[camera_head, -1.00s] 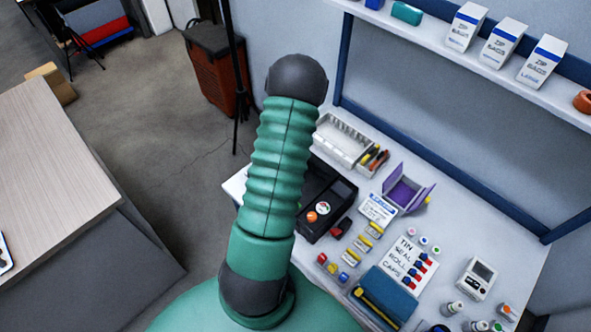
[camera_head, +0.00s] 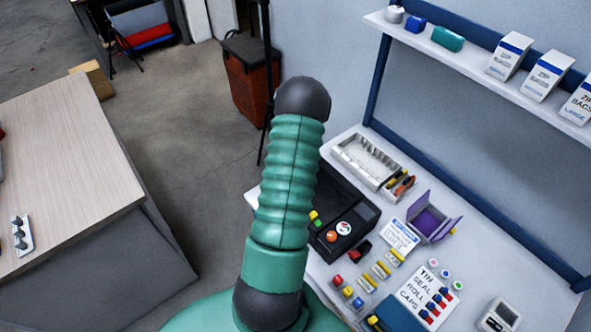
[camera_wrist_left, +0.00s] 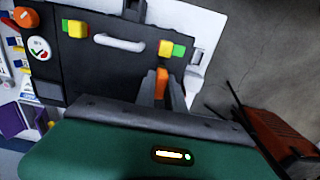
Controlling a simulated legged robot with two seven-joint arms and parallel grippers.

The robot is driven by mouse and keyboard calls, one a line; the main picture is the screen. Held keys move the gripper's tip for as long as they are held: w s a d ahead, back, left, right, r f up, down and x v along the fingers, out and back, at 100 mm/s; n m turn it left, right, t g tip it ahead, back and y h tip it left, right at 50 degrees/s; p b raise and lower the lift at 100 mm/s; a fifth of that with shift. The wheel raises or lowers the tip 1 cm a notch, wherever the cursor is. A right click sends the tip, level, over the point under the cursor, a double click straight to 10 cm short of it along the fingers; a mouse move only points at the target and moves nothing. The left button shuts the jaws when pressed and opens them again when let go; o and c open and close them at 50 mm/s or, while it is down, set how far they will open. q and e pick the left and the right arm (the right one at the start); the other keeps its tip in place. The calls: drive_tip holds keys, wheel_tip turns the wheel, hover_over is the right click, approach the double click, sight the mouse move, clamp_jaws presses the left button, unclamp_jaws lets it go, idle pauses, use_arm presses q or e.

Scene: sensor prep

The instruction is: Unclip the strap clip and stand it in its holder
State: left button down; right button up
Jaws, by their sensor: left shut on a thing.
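In the left wrist view my left gripper (camera_wrist_left: 161,93) has its grey fingers shut on a small orange piece, which I take to be the strap clip (camera_wrist_left: 162,80). They are just in front of a black case (camera_wrist_left: 110,75) with a white handle (camera_wrist_left: 119,42). Yellow-and-green blocks sit at either side of the handle, one left (camera_wrist_left: 75,28) and one right (camera_wrist_left: 171,48). Whether the orange piece still touches the case I cannot tell. In the head view my green arm hides the gripper and part of the black case (camera_head: 345,200). I cannot make out the clip's holder. My right gripper is not in view.
The white bench holds a grey bin (camera_head: 365,160), a purple box (camera_head: 430,222), a card with caps (camera_head: 430,295) and several small bottles. A wooden table (camera_head: 70,170) at left bears a white strip with grey pieces (camera_head: 20,236). A red-brown bin (camera_head: 248,80) stands behind.

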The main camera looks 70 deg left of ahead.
use_arm(q)
drive_tip(key=s+a+b, duration=0.1)
drive_tip(key=s+a, duration=0.4)
drive_tip(key=a, duration=0.4)
drive_tip(key=shift+a, duration=0.15)
drive_tip(key=shift+w, duration=0.1)
